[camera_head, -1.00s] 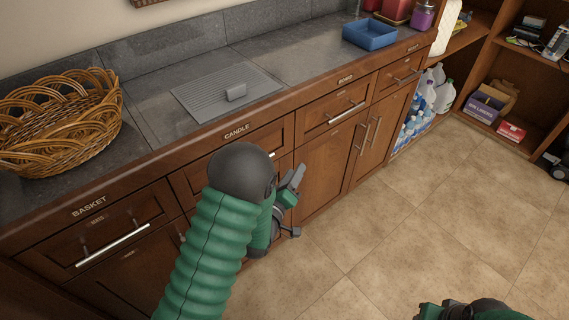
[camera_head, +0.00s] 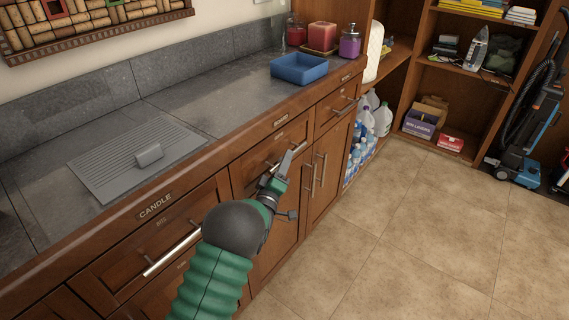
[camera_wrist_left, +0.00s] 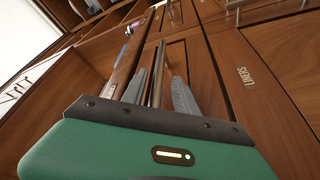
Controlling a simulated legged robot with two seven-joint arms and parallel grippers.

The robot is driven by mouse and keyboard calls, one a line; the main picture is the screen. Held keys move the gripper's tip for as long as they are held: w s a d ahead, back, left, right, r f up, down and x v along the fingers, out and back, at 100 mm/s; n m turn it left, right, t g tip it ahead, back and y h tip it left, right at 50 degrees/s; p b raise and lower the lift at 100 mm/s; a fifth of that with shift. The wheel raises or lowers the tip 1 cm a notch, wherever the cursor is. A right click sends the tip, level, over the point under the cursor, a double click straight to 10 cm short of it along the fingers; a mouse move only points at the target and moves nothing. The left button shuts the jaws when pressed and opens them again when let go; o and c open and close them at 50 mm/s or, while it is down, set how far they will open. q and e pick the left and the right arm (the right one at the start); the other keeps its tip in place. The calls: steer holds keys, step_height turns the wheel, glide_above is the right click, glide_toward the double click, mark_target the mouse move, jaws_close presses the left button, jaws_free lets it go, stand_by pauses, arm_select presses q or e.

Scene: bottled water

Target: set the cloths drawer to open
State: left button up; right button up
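The drawer front (camera_head: 262,160) at my left gripper (camera_head: 288,163) is wooden and closed, with a metal bar handle (camera_head: 270,168). The label on the counter edge above it is too small to read, so I cannot tell whether it is the cloths drawer. In the left wrist view, the two grey fingers of my left gripper (camera_wrist_left: 160,85) are apart, with a metal bar handle (camera_wrist_left: 158,70) showing between them. I cannot tell whether they touch it. My right gripper is out of view.
A closed drawer under the CANDLE label (camera_head: 150,255) has a long bar handle. A smaller drawer (camera_head: 335,108) sits to the right. A grey board (camera_head: 120,165) and a blue tray (camera_head: 299,68) lie on the counter. The tiled floor (camera_head: 400,230) is clear.

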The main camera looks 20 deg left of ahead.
arm_select(q)
steer(key=shift+w, duration=0.3)
steer(key=shift+w+d+r, duration=0.1)
steer(key=shift+d, duration=0.1)
jaws_close()
stand_by(1.1)
